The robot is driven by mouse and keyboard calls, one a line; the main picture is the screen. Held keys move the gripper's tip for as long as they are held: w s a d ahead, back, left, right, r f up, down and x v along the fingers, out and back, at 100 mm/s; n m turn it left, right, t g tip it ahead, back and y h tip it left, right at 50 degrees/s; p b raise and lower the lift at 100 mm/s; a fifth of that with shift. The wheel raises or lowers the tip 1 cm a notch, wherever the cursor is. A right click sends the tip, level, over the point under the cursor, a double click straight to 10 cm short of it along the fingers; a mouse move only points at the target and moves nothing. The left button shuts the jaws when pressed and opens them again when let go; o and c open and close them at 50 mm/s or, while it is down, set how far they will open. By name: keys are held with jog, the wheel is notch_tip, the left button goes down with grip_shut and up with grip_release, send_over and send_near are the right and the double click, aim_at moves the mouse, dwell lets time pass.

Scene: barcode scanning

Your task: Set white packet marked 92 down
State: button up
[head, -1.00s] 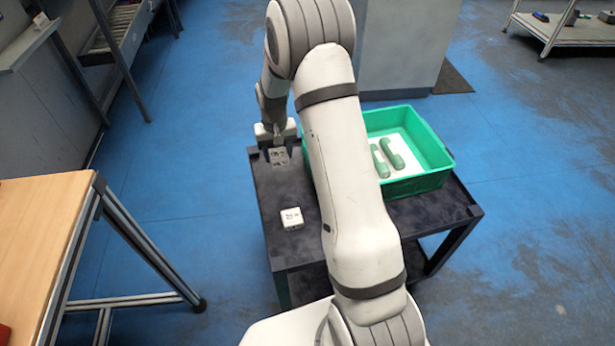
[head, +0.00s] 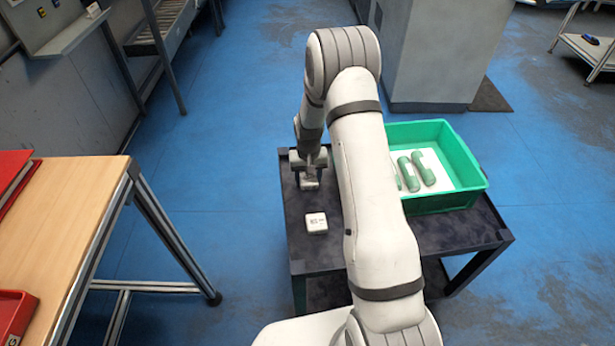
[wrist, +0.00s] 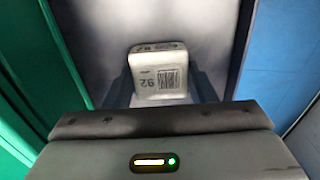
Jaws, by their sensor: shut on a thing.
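My gripper (head: 309,184) is shut on the white packet marked 92 (wrist: 159,72), over the left rear part of the dark table (head: 300,245). In the wrist view the packet sits between the two fingers, with its barcode label and an upside-down 92 facing the camera. In the head view the gripper and wrist mostly cover it. I cannot tell whether its underside touches the tabletop. A second white packet (head: 316,223) lies on the table in front of the gripper, apart from it.
A green bin (head: 440,199) with several green items (head: 425,168) on a white surface stands on the table's right side. My arm hides the table's middle. A wooden bench (head: 70,215) with red trays (head: 14,315) is at the left, across a blue floor gap.

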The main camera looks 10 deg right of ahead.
aim_at(308, 178)
jog(key=o, duration=1.1)
jog(key=shift+f, duration=0.1)
jog(key=shift+c, duration=0.2)
notch_tip(308, 178, up, 12)
jog(key=s+r+t, duration=0.1)
jog(key=s+r, duration=1.1)
jog(key=r, duration=0.2)
jog(key=s+r, duration=0.2)
jog(key=s, duration=0.7)
jog(key=s+r+t, duration=0.1)
jog(key=s+r, duration=0.2)
jog(key=s, duration=0.6)
jog(key=shift+n+p, duration=0.3)
jog(key=shift+n, duration=0.1)
jog(key=shift+r, duration=0.15)
